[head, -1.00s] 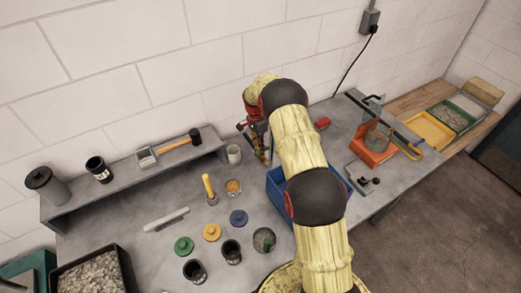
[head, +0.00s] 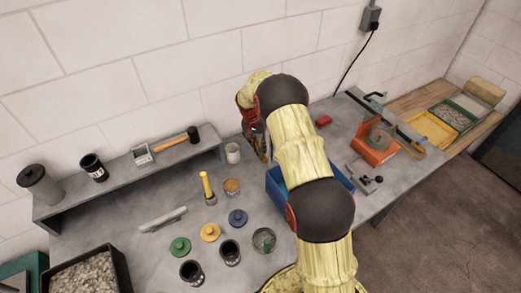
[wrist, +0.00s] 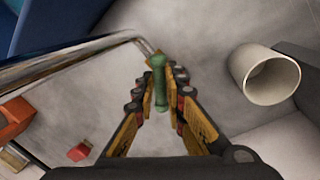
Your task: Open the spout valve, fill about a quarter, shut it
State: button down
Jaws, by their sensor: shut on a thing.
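In the wrist view my gripper (wrist: 160,73) has its yellow-padded fingers closed on a small upright green handle (wrist: 159,92), which I take to be the valve's. In the head view the cup (head: 232,152) stands beside the shelf. There my gripper (head: 262,152) is partly hidden by my arm, and the handle and any spout are hidden.
A blue bin (head: 279,190) is close by, partly behind my arm. A yellow-handled tool (head: 207,187), coloured lids (head: 209,232) and dark cups (head: 192,272) stand on the grey bench. A shelf (head: 130,172) runs along the wall. An orange device (head: 375,150) is at right.

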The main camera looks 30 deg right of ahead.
jog(key=n, duration=0.3)
jog(key=shift+s+d+n+t+b, duration=0.1)
jog(key=shift+n+t+b, duration=0.2)
jog(key=shift+t, duration=0.1)
jog(key=shift+d+n+t, duration=0.1)
jog(key=shift+n+t, duration=0.2)
jog(key=shift+n, duration=1.6)
jog(key=c, duration=1.8)
grip_release()
jog(key=shift+s, duration=0.1)
jog(key=shift+c, duration=0.2)
notch_tip(320, 180, up, 12)
jog(key=a, duration=0.2)
jog(key=shift+a+f, duration=0.15)
